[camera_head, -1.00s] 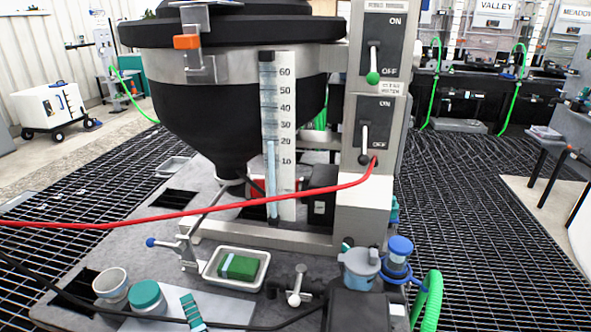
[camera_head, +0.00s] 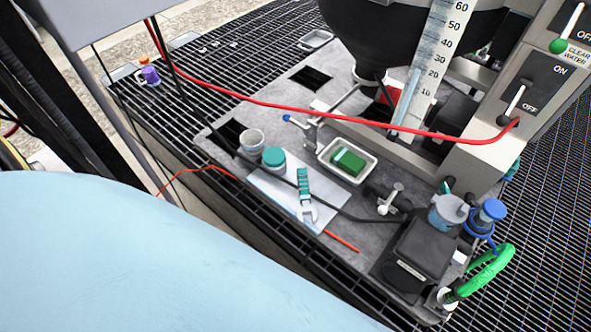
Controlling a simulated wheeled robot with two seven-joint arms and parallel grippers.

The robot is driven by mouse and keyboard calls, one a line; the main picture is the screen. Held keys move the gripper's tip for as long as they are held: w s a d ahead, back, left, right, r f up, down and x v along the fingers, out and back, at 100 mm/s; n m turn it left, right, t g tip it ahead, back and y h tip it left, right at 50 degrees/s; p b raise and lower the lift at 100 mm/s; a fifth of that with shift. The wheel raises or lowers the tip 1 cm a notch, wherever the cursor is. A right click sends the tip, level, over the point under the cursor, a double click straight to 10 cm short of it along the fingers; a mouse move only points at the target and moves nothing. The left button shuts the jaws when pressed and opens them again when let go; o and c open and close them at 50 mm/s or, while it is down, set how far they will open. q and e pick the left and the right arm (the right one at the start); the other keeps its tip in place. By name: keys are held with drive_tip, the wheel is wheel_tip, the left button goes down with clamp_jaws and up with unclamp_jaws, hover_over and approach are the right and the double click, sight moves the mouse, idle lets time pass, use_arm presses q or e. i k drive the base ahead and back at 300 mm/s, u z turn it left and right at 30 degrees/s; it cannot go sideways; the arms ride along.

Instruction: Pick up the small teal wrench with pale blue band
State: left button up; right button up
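A small wrench with a teal handle (camera_head: 304,184) lies on a pale flat sheet (camera_head: 270,186) on the grey worktop, its light metal jaw toward the front. Bands cross the handle, but their colour is too small to tell. A dark cable runs across the wrench between handle and jaw. Neither my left gripper nor my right gripper is in view.
A teal-lidded jar (camera_head: 274,159) and pale cup (camera_head: 252,141) stand left of the wrench. A white tray (camera_head: 325,152) holding a green block sits behind it. A red hose (camera_head: 300,107) crosses above the worktop. A large pale blue surface (camera_head: 130,260) hides the lower left.

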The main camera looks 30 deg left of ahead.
sight(305, 209)
drive_tip(key=u, duration=1.95)
drive_tip(key=k, duration=0.8)
drive_tip(key=z, duration=0.75)
drive_tip(key=i, duration=0.5)
